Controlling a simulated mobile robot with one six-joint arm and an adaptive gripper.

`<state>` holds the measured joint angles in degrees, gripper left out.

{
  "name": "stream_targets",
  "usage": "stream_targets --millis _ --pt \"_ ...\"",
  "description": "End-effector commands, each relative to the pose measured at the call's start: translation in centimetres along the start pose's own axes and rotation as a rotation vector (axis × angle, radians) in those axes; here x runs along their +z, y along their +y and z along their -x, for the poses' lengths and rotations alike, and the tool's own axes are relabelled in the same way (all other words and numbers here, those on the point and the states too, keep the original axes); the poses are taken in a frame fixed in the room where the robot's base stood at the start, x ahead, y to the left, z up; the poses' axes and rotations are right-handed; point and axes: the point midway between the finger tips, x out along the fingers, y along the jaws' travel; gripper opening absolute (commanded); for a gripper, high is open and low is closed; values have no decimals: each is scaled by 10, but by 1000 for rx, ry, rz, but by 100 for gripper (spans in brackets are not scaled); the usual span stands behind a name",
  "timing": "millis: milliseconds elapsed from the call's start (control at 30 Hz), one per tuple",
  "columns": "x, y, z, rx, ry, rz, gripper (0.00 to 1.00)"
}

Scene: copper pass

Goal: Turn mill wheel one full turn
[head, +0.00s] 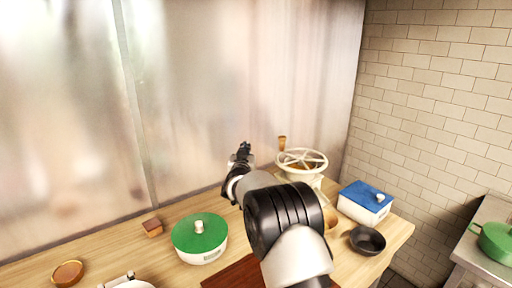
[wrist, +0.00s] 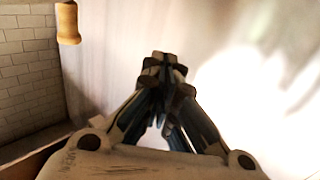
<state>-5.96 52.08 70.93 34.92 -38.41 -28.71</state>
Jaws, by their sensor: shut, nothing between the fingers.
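The mill has a pale spoked wheel (head: 302,159) lying flat on top of a cream body, at the back right of the wooden counter. A wooden handle (head: 282,143) stands upright on the wheel's far left rim. The handle also shows in the wrist view (wrist: 67,22) at the upper left, apart from the fingers. My gripper (head: 243,148) is shut and empty, to the left of the wheel and raised above the counter. In the wrist view its fingertips (wrist: 165,62) meet near the middle. My arm hides part of the mill's body.
A green-lidded pot (head: 200,234) stands left of my arm. A blue-lidded box (head: 364,198) and a dark bowl (head: 367,240) stand right of the mill. A small wooden block (head: 152,227) lies near the metal back wall. A tiled wall is at the right.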

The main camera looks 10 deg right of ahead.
Motion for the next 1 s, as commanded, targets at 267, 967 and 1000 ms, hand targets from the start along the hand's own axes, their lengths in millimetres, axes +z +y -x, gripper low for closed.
stream_targets --millis 267,967,1000 --pt "2 66 44 70 1 0 0" --pt "-2 122 18 116 -1 0 0" --pt "-2 123 10 116 -1 0 0"
